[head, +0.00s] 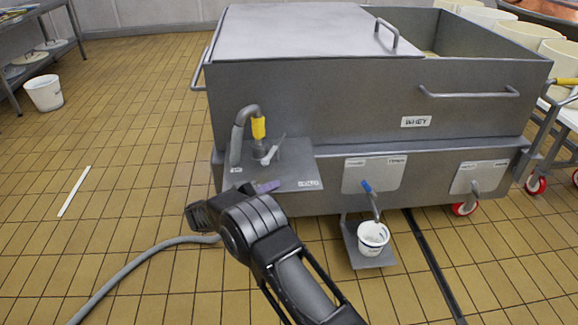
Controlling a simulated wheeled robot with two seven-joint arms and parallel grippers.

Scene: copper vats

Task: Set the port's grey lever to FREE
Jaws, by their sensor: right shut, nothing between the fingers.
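The port is a grey shelf plate (295,162) on the front left of the steel vat. A grey hose (240,135) with a yellow grip (259,127) bends down onto it. A small light grey lever (273,150) stands tilted beside the hose end. White labels sit at the plate's front edge; the right one (308,183) seems to read HOLD, and the left one (236,170) is too small to read. My right gripper (203,208) is shut and empty, in front of and below the plate, apart from the lever. A small purple piece (267,186) shows just above my wrist. My left gripper is out of view.
A blue-handled tap (370,190) hangs over a white tub (373,236) to the right. Another tap plate (480,177) is further right. A hose (140,262) lies on the floor at left. A red-wheeled trolley (562,118) stands at right. The tiled floor at left is mostly clear.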

